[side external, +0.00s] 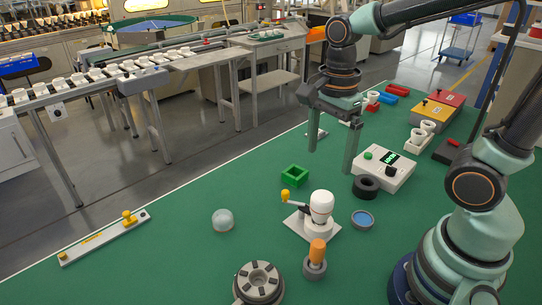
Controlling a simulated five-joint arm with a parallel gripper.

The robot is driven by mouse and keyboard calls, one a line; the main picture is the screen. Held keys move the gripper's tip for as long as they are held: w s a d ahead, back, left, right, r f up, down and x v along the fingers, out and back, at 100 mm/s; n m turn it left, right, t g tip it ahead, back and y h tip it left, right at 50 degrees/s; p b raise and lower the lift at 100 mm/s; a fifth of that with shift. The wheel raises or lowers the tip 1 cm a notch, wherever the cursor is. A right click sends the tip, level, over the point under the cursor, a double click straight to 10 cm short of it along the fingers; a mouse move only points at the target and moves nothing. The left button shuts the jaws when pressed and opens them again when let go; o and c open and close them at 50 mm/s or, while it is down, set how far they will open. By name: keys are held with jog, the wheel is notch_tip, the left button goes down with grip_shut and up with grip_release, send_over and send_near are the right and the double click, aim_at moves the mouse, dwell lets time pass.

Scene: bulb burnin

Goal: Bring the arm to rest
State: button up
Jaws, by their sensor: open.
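My gripper (331,158) hangs over the green table with its two long fingers pointing down. The fingers are apart and nothing shows between them. It is above and behind the white bulb-shaped piece (321,206), which stands upright on a small pale base with a yellow-knobbed lever. The white box with a lit green display (391,159) stands just right of the fingers. I cannot tell exactly how high the fingertips are above the table.
A green square holder (294,175), a clear dome (223,220), a black ring (366,187) and a blue dish (362,219) lie around. An orange-handled tool (316,258) and a round slotted fixture (259,282) are in front. The left middle of the table (165,262) is clear.

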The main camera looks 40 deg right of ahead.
dwell(0.3)
jog(key=r+n+t, duration=0.1)
jog(key=n+t, duration=0.1)
jog(key=n, duration=0.4)
jog(key=d+r+n+t, duration=0.1)
jog(key=r+n, duration=0.1)
jog(key=n, duration=0.4)
jog(key=w+r+n+t, duration=0.1)
jog(key=n+t, duration=0.1)
jog(key=n, duration=0.5)
jog(key=shift+d+r+t, duration=0.3)
jog(key=shift+d+r, duration=0.05)
jog(key=shift+r, duration=0.05)
